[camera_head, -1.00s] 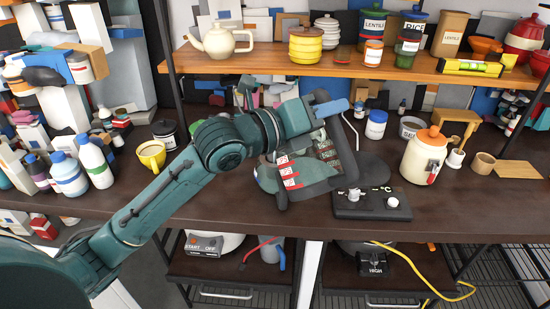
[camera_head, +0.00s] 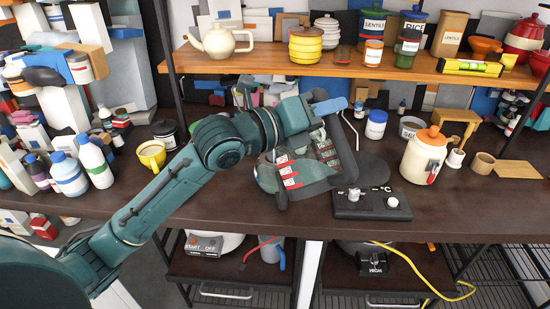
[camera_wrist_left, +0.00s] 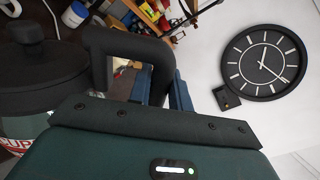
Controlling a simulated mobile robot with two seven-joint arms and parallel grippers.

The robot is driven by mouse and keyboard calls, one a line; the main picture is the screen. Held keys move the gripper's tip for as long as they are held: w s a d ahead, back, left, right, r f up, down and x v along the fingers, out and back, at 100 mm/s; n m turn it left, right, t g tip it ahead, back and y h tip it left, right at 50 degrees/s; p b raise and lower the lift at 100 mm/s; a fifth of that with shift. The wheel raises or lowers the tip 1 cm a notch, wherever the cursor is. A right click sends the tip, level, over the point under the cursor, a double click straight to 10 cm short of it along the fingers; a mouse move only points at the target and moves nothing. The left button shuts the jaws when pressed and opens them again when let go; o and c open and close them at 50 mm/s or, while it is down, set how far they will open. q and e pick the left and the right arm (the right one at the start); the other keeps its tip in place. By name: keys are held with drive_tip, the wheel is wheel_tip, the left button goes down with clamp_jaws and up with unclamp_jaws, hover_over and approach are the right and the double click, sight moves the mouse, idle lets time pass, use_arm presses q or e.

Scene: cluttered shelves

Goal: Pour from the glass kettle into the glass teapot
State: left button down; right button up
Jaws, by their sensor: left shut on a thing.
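The glass kettle (camera_head: 291,171) is in the middle of the head view, tilted above the counter, with red and white marking on its side. Its thick black handle (camera_head: 346,152) shows at the right. My left gripper (camera_head: 329,106) is shut on that handle, its blue fingertips partly showing. In the left wrist view the kettle's dark lid (camera_wrist_left: 45,72) with a round knob is at the left, and the blue fingers (camera_wrist_left: 162,90) of my left gripper are beside the handle. My right gripper is not in view.
A black panel (camera_head: 365,204) with knobs lies right of the kettle. A cream jar (camera_head: 421,160) with an orange lid stands further right. A yellow mug (camera_head: 150,155) is left of the arm. A wooden shelf (camera_head: 300,65) runs behind. The front of the counter (camera_head: 450,215) is clear at right.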

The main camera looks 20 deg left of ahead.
sight(352, 162)
use_arm(q)
drive_tip(key=shift+r, duration=0.2)
idle(0.5)
